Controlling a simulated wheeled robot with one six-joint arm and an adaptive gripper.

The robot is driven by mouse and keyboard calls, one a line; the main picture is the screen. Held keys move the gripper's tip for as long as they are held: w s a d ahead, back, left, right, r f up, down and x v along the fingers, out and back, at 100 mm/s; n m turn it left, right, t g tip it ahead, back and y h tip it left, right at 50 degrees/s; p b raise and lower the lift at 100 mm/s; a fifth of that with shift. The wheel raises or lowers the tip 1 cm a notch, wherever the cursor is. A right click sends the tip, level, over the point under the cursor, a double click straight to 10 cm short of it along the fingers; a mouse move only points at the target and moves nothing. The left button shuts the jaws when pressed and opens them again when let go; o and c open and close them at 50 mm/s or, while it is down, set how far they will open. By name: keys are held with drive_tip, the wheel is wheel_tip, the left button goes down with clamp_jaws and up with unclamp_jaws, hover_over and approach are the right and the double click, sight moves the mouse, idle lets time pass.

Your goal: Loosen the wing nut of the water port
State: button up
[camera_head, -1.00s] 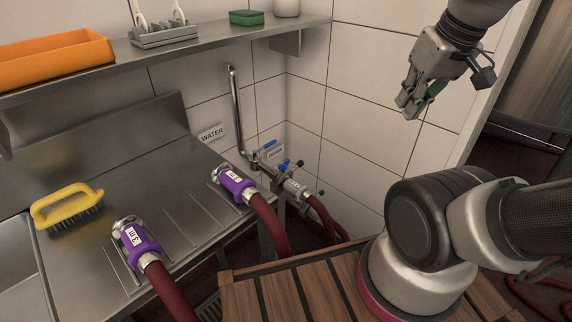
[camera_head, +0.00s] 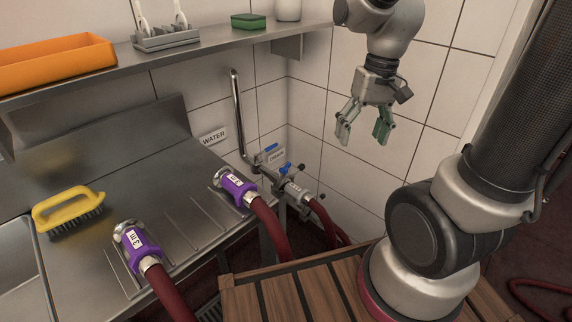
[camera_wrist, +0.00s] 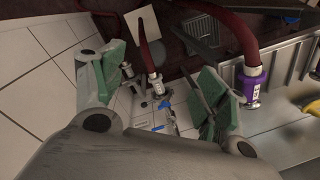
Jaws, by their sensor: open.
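The water port (camera_head: 262,158) is a steel pipe fitting with a blue lever, low on the tiled wall beside the WATER label (camera_head: 213,135). A hose coupling (camera_head: 292,188) sits close by at a second blue-levered valve (camera_head: 285,168). The wing nut itself is too small to tell apart. My gripper (camera_head: 363,139) is open and empty, pointing down, above and to the right of the ports. In the wrist view the ports and blue levers (camera_wrist: 165,104) lie between my open green-padded fingers (camera_wrist: 160,95), some way off.
Two purple hose couplings (camera_head: 236,187) (camera_head: 140,245) with red hoses lie on the steel counter (camera_head: 190,215). A yellow brush (camera_head: 68,210) is at left. A shelf (camera_head: 215,38) holds an orange tray (camera_head: 55,62). A slatted wooden top (camera_head: 290,293) stands in front.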

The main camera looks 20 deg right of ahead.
drive_tip(key=w+a+f+m+y, duration=0.1)
drive_tip(key=w+a+f+m, duration=0.6)
drive_tip(key=f, duration=0.3)
drive_tip(key=m+t, duration=0.4)
drive_tip(key=m, duration=1.7)
approach(285, 165)
drive_tip(key=f, duration=0.1)
drive_tip(key=x, duration=0.8)
drive_tip(key=shift+w, duration=0.1)
drive_tip(key=c, duration=1)
